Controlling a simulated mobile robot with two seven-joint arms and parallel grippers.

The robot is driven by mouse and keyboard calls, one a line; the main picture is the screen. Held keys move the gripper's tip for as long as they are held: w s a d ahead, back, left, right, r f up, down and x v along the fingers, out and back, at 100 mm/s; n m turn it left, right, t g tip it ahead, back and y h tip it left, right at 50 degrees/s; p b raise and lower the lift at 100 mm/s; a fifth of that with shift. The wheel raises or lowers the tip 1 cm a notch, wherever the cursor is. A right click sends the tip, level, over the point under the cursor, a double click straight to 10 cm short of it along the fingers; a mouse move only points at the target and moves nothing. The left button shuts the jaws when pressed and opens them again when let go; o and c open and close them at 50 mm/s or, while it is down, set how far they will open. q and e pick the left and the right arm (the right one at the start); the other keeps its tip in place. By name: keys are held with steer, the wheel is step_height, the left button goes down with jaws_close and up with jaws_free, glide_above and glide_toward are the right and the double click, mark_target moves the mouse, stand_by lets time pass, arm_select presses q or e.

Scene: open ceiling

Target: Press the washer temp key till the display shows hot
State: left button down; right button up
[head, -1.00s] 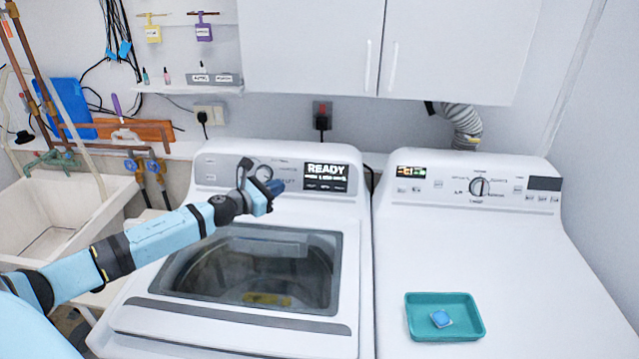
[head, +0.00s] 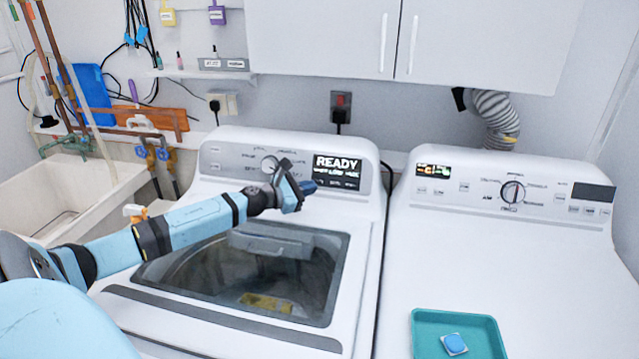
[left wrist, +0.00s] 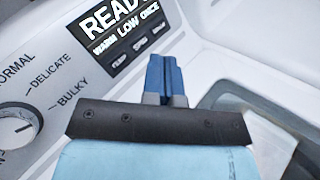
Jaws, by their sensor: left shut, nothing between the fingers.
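The washer (head: 190,283) stands at centre left with its lid closed. Its display (head: 338,164) reads READY; in the left wrist view the display (left wrist: 113,22) also shows WARM, LOW and ONCE. Below those words is a row of small dark keys (left wrist: 140,46), their labels too blurred to read surely; the leftmost key (left wrist: 119,61) sits under WARM. My left gripper (head: 309,187) is shut and empty, just in front of the panel, below and left of the display. In the wrist view its blue fingertips (left wrist: 164,62) are together, right of and below the keys. My right gripper is out of view.
A dial (left wrist: 15,128) is left of the display. Wall cabinets (head: 480,40) hang above. A sink (head: 60,195) is at the left.

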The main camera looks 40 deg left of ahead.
mark_target(320, 181)
arm_select(q)
steer(key=w+a+b, duration=0.1)
steer(key=w+f, duration=0.1)
steer(key=w, duration=0.1)
steer(key=w+a+f+b, duration=0.1)
steer(key=w, duration=0.1)
steer(key=shift+a+f+b, duration=0.25)
steer(key=shift+a+b, duration=0.05)
steer(key=shift+b, duration=0.05)
steer(key=shift+w+a+f+b, duration=0.15)
steer(key=shift+w+a+b, duration=0.35)
steer(key=shift+w, duration=0.3)
stand_by(0.7)
stand_by(0.4)
steer(key=shift+w+a+f+b, duration=0.15)
steer(key=shift+w+b, duration=0.2)
steer(key=shift+b, duration=0.2)
